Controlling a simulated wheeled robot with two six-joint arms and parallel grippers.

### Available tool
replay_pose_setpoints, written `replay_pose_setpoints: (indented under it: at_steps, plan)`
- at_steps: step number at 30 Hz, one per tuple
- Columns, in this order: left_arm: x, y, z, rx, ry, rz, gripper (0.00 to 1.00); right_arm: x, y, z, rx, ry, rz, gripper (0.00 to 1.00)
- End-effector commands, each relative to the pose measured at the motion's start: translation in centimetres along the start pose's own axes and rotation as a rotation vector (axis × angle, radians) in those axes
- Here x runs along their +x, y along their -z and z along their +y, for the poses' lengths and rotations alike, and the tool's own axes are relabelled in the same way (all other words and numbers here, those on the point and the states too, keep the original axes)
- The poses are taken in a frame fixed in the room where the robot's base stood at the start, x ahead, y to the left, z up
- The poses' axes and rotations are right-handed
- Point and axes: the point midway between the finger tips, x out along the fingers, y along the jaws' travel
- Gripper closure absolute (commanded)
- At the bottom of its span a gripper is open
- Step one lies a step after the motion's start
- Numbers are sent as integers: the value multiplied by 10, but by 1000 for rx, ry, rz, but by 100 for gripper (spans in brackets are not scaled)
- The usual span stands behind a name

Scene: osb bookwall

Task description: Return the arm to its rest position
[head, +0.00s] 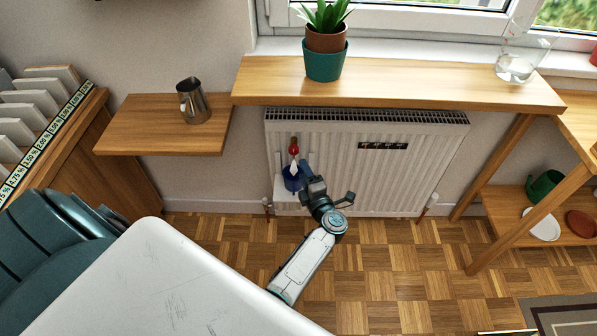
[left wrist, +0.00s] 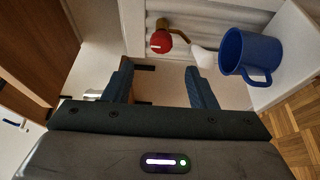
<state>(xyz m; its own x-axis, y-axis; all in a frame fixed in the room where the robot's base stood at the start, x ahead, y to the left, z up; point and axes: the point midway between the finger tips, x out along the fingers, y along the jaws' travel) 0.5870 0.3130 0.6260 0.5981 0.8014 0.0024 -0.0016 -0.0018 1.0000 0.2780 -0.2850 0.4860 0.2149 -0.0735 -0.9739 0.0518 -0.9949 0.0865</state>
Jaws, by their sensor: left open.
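My left arm (head: 305,268) reaches out over the floor toward the radiator. Its left gripper (head: 306,172) is in front of the radiator, close to a blue mug (head: 291,181). In the left wrist view the left gripper (left wrist: 158,78) is open, with nothing between its fingers. The blue mug (left wrist: 238,54) stands on a white surface to the right of the fingers, apart from them. My right gripper is not in view.
A red valve knob (head: 293,146) is on the white radiator (head: 400,170), near the gripper. A wooden shelf (head: 420,84) above bears a potted plant (head: 326,40) and a glass (head: 518,65). A metal jug (head: 193,101) stands on a side shelf (head: 135,130). Parquet floor (head: 400,280) is open.

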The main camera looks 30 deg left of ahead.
Motion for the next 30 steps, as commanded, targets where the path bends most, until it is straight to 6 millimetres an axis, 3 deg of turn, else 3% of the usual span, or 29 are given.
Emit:
replay_pose_setpoints:
  at_steps: [18, 20, 23, 25, 28, 30]
  plan:
    - [-2, -2, -2, 27, -8, -24, 48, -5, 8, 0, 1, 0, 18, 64]
    - [-5, -3, -7, 82, -20, -74, 48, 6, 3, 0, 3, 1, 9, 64]
    - [-17, -6, -29, 258, -47, -238, 48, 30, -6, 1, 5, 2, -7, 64]
    - [-35, -5, -58, 440, -57, -406, 48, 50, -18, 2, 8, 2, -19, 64]
    - [-73, 9, -118, 735, -38, -676, 48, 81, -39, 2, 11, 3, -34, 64]
    - [-101, 29, -159, 916, -5, -843, 48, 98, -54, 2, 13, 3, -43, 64]
